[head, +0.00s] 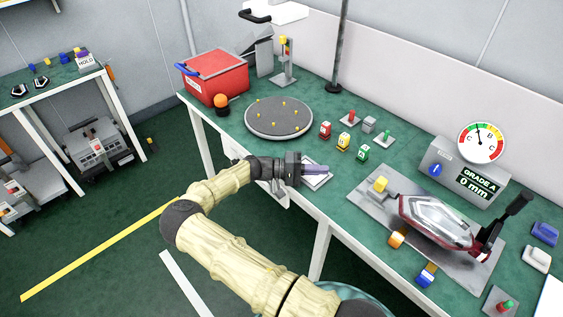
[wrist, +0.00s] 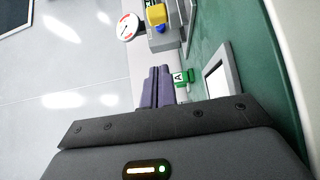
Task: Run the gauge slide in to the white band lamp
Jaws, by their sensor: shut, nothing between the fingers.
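A gauge fixture on a grey plate (head: 365,205) stands at the right of the bench in the head view. A grey box with a display (head: 474,184) reads "GRADE A 0 mm". My gripper (head: 318,170) is shut and empty over the bench's front edge, left of the fixture. Its purple fingers (wrist: 157,86) are together in the wrist view.
A dial (head: 481,142) stands on the display box. Red, yellow and green blocks (head: 343,141) stand behind my gripper. A round grey turntable (head: 279,117) and red bin (head: 216,76) are farther left. Small orange (head: 397,238) and blue (head: 427,274) pieces lie before the fixture.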

